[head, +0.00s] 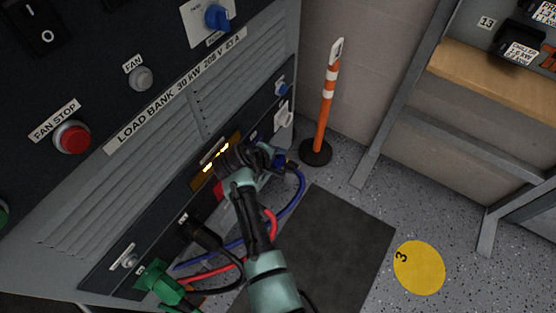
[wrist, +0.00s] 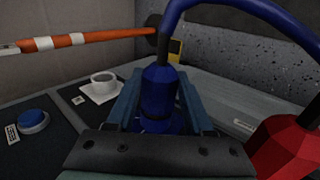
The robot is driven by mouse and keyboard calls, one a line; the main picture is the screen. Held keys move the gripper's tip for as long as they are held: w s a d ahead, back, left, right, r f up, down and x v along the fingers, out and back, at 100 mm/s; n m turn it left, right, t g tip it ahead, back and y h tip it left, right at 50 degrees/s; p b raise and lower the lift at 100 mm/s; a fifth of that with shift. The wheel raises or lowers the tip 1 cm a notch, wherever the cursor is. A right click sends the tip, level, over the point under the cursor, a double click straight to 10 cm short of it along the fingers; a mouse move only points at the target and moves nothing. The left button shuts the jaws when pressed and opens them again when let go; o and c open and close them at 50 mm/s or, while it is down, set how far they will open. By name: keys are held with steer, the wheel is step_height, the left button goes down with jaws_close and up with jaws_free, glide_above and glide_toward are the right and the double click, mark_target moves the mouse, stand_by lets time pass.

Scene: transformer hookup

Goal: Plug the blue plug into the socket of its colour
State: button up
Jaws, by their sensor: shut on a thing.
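The blue plug (wrist: 158,88) stands between the jaws of my gripper (wrist: 165,112) in the wrist view, with its blue cable arching up and right. In the head view the blue plug (head: 287,161) shows partly beside my gripper (head: 268,158), close to the lower panel of the load bank. My gripper is shut on the plug. Blue material shows below the plug body in the wrist view; I cannot tell whether it is the socket or the plug's own collar. The plug's front end is hidden, so I cannot tell whether it is seated.
A red plug (wrist: 288,148) stands close at the right. A black plug (head: 200,234) and green plug (head: 158,282) are farther down the panel. An orange post (head: 326,100) stands on the floor.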

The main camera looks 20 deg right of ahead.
steer(key=shift+w+a+r, duration=0.1)
steer(key=shift+w, duration=0.1)
steer(key=o, duration=1.6)
steer(key=shift+c, duration=0.2)
steer(key=p+v, duration=0.7)
steer(key=p, duration=0.1)
